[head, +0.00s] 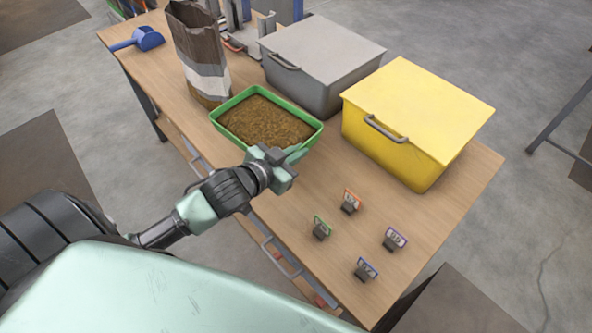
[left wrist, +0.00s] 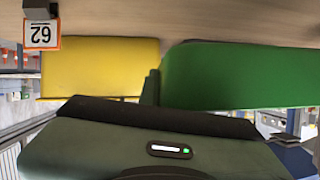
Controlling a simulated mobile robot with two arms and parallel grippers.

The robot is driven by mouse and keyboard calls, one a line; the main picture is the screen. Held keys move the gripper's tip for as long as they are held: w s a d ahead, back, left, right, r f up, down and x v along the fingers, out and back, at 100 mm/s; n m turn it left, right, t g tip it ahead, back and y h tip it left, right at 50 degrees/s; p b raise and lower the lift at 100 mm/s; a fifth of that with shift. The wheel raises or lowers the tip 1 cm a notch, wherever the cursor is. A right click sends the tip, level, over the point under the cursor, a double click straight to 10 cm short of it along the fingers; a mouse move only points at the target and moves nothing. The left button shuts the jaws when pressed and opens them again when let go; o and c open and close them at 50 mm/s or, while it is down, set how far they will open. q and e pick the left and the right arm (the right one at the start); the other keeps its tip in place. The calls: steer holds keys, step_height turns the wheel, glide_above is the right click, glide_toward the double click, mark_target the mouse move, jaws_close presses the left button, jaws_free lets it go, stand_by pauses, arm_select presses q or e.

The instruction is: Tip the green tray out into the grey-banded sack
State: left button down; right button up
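The green tray (head: 304,143) sits on the wooden table and holds brown pellets (head: 265,122). Its green side also shows in the left wrist view (left wrist: 240,75). The grey-banded sack (head: 196,45) stands upright just behind the tray, brown with a white and a grey band, its top open. My left gripper (head: 276,163) is at the tray's near edge, very close to its rim. Its fingers are mostly hidden, so I cannot tell whether they grip the rim. My right gripper is not in view.
A lidded grey bin (head: 320,55) and a lidded yellow bin (head: 415,110) stand right of the tray. Several small number tags (head: 350,201) stand on the near right of the table. A blue scoop (head: 146,39) lies at the far left corner.

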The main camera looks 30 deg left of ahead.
arm_select(q)
step_height(320, 180, down, 7)
steer(key=shift+r, duration=0.2)
steer(key=shift+f, duration=0.25)
steer(key=shift+f+p, duration=0.25)
steer(key=shift+p, duration=0.05)
steer(key=c, duration=1.9)
jaws_free()
steer(key=shift+f, duration=0.2)
steer(key=shift+o, duration=1.4)
